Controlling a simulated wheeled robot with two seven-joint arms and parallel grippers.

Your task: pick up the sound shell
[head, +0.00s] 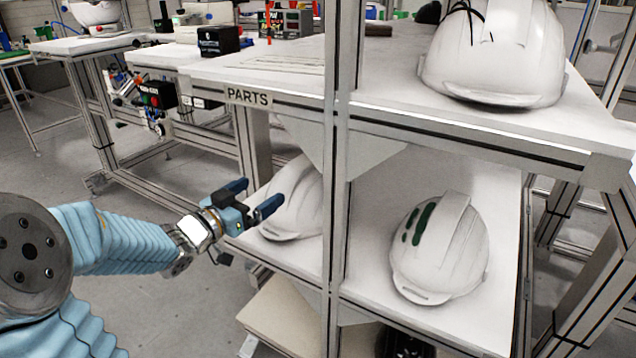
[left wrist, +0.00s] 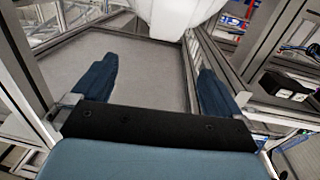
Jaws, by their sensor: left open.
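A plain white helmet shell (head: 297,205) sits on the lower shelf at the left, partly behind the upright post; I see no marks on its visible part. A second white shell (head: 455,250) with dark green patches sits on the same shelf to the right. A third white shell (head: 500,55) with black lines at its top stands on the upper shelf. My left gripper (head: 264,192) is open and empty, just in front of the plain shell. In the left wrist view a white shell (left wrist: 180,14) shows at the top edge, beyond the open fingers (left wrist: 157,66). My right gripper is out of view.
A metal post (head: 340,150) stands between the two lower shells. The upper shelf edge with a PARTS label (head: 249,97) runs above the gripper. The lower shelf (head: 375,215) is bare between the shells. A workbench with boxes (head: 218,41) stands behind.

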